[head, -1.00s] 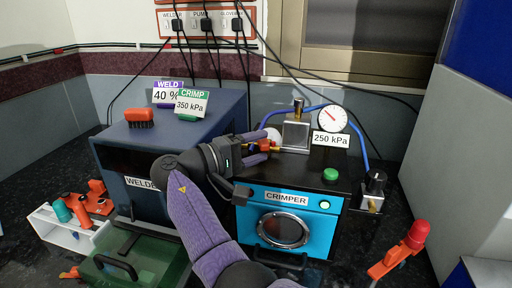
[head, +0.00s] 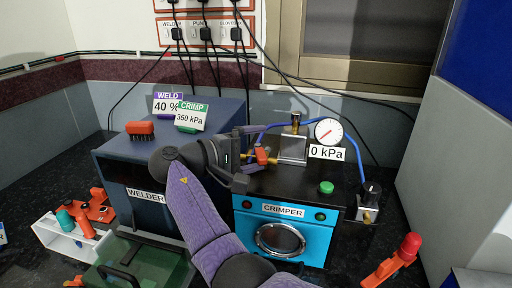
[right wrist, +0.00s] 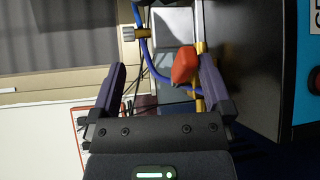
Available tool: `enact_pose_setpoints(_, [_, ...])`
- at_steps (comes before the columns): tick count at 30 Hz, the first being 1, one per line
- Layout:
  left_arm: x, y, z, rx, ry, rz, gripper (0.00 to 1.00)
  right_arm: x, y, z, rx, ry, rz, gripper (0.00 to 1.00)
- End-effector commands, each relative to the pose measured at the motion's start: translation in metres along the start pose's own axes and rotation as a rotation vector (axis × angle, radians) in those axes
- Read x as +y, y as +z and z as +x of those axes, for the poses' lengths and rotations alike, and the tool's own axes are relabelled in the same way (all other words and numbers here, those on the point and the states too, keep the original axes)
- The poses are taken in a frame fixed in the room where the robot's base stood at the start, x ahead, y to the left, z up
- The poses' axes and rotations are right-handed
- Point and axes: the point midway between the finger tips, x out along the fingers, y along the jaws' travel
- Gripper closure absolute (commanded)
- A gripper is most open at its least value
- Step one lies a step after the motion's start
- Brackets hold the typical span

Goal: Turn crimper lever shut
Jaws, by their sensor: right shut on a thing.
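The crimper (head: 283,238) is a blue-fronted box with a black top and a round window. Its red lever (head: 262,156) sits on a brass fitting at the left of the metal block (head: 293,148) on top. My right gripper (head: 256,146) is at the lever, reported here as shut on it. In the right wrist view the red lever (right wrist: 185,65) lies between the two fingers, nearer the right one; contact is hard to see. The gauge (head: 328,131) has a label reading 0 kPa (head: 326,153). My left gripper is not in view.
The dark welder (head: 125,170) stands left of the crimper, with WELD 40 % and CRIMP 350 kPa cards on top. A green button (head: 326,187) is on the crimper top. A blue hose (head: 352,150) runs to a regulator (head: 369,198) at right.

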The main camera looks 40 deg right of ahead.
Motion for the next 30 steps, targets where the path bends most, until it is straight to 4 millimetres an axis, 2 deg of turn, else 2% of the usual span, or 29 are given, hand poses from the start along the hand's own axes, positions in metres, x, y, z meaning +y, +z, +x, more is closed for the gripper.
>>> enact_pose_setpoints(1, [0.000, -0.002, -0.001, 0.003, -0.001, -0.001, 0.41, 0.010, 0.000, -0.007, 0.006, 0.017, 0.017, 0.41])
enact_pose_setpoints(17, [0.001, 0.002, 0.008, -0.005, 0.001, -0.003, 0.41, -0.004, -0.001, -0.059, 0.005, 0.010, 0.011, 0.41])
enact_pose_setpoints(30, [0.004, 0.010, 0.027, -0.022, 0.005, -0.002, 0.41, -0.014, -0.004, -0.101, 0.004, 0.005, 0.006, 0.41])
